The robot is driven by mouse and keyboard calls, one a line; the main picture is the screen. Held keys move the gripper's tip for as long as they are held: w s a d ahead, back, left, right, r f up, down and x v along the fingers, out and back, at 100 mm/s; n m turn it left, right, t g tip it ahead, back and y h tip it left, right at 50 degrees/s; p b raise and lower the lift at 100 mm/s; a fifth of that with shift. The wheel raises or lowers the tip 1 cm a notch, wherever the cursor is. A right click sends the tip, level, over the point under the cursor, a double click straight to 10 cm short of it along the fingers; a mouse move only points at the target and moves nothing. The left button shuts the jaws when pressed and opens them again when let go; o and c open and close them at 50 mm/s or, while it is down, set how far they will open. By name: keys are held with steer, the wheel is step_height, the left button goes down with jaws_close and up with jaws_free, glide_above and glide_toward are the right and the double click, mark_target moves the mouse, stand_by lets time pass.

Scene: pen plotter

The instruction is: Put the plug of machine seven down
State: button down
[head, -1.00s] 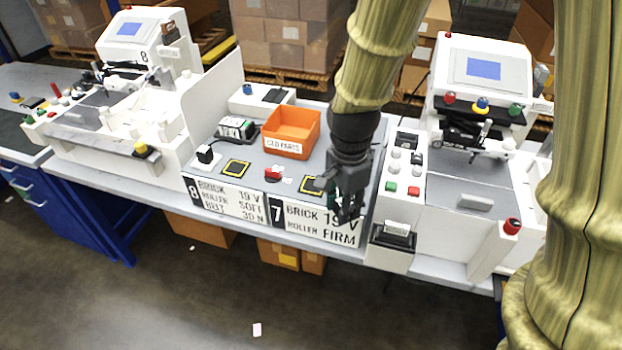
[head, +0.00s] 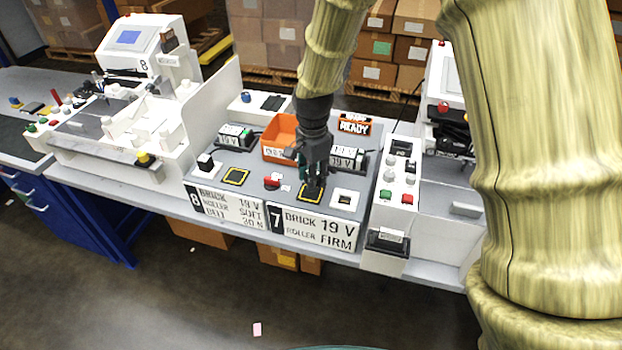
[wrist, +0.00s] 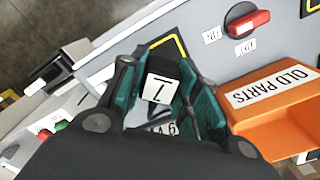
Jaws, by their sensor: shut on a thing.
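My gripper (head: 313,182) is shut on the plug of machine seven. In the wrist view the plug (wrist: 160,89) is a dark block with a white face marked 7, held between the two teal-padded fingers (wrist: 158,98). In the head view the fingers mostly hide it. The gripper is over the yellow-edged black pad (head: 303,197) behind the machine seven sign (head: 313,228). The pad's yellow edge also shows beyond the plug in the wrist view (wrist: 181,47). I cannot tell whether the plug touches the pad. A white socket (head: 345,199) lies bare to the right of the pad.
The orange OLD PARTS bin (head: 279,133) stands behind the gripper, and a red switch (head: 271,182) is to its left. A 19 V supply (head: 348,158) and an orange READY sign (head: 354,125) are behind. Machine eight's plug (head: 205,162) and pad (head: 235,176) are farther left.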

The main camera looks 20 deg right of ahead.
steer(key=shift+w, duration=0.5)
steer(key=shift+f+p, duration=0.95)
steer(key=shift+f, duration=0.85)
steer(key=shift+f, duration=0.15)
steer(key=c, duration=1.1)
jaws_free()
steer(key=shift+o, duration=0.2)
steer(key=shift+r+b, duration=1.45)
steer(key=shift+r, duration=4.7)
